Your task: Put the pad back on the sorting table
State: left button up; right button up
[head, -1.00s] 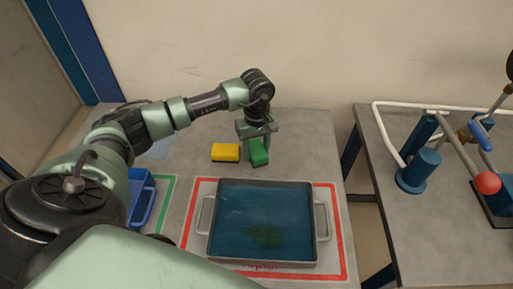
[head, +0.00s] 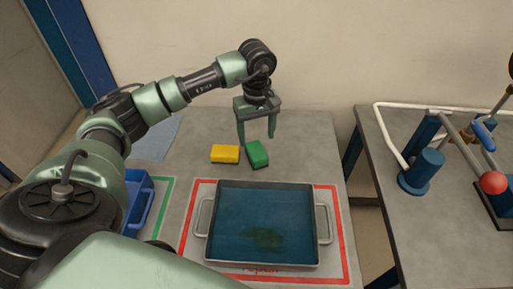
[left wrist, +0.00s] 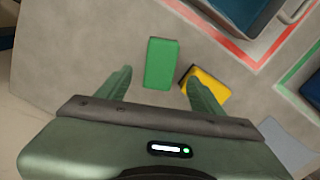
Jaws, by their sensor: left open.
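A green pad (head: 256,154) lies on the grey sorting table (head: 300,140), behind the blue tray. A yellow pad (head: 225,154) lies just to its left, a small gap apart. My left gripper (head: 257,139) is open and empty, above and behind the green pad. In the left wrist view the green pad (left wrist: 161,64) lies beyond and between the two spread fingertips (left wrist: 160,78), and the yellow pad (left wrist: 207,88) is partly covered by one finger. My right gripper is not in view.
A blue tray (head: 322,253) with side handles and a dark greenish patch inside stands within a red outline. A blue bin (head: 139,203) is at the left by a green outline. A second table (head: 400,240) with pipes and a red knob (head: 493,183) stands to the right, across a gap.

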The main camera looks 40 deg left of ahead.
aim_at(257, 150)
pick_arm(q)
notch_tip(257, 150, up, 5)
jog(key=shift+b, duration=0.3)
jog(key=shift+f, duration=0.1)
dwell(0.3)
